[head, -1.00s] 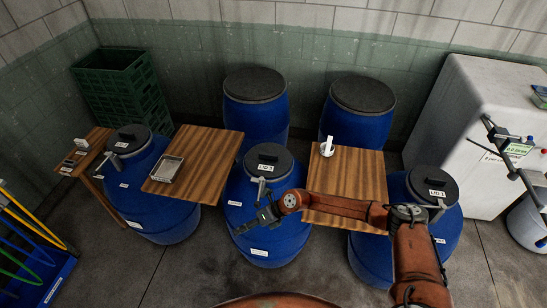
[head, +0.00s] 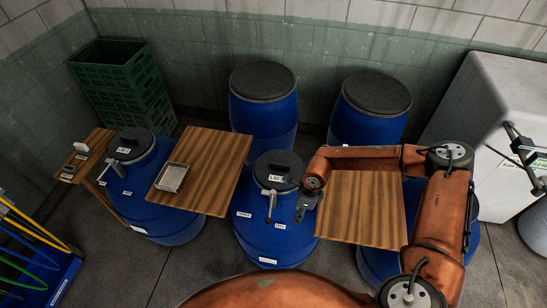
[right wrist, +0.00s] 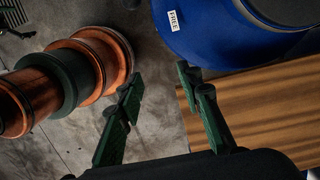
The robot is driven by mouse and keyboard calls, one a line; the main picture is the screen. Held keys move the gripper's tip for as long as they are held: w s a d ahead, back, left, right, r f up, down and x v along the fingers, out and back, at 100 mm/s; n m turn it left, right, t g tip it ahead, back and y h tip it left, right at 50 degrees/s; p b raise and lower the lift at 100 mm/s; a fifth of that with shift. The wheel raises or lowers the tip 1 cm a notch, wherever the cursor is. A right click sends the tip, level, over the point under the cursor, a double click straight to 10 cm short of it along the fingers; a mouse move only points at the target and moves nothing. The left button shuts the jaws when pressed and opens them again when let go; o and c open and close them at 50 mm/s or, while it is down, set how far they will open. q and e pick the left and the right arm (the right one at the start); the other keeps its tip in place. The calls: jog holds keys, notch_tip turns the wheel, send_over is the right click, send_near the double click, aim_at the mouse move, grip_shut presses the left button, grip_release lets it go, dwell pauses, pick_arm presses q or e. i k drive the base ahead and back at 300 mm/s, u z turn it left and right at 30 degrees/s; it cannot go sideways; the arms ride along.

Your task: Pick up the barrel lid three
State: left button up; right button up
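Black labelled lids sit on the left front barrel (head: 160,185) and the middle front barrel (head: 280,238). The left lid (head: 131,144) and middle lid (head: 279,169) carry white labels whose numbers I cannot read surely. A third barrel (head: 372,265) stands at the right; my right arm hides its lid. My right gripper (head: 306,203) is just right of the middle barrel's lid, by the wooden board. In the right wrist view, its dark green fingers (right wrist: 160,82) are apart and empty, with a blue barrel top (right wrist: 215,30) beyond. My left gripper is not seen.
Wooden boards (head: 200,165) (head: 362,215) span between the front barrels; the left one holds a metal tray (head: 172,178). Two barrels with plain black lids (head: 262,80) (head: 377,92) stand behind. Green crates (head: 122,85) are at back left, a white cabinet (head: 470,120) at right.

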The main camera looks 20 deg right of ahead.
aim_at(270, 169)
jog(key=i, duration=1)
jog(key=z, duration=0.1)
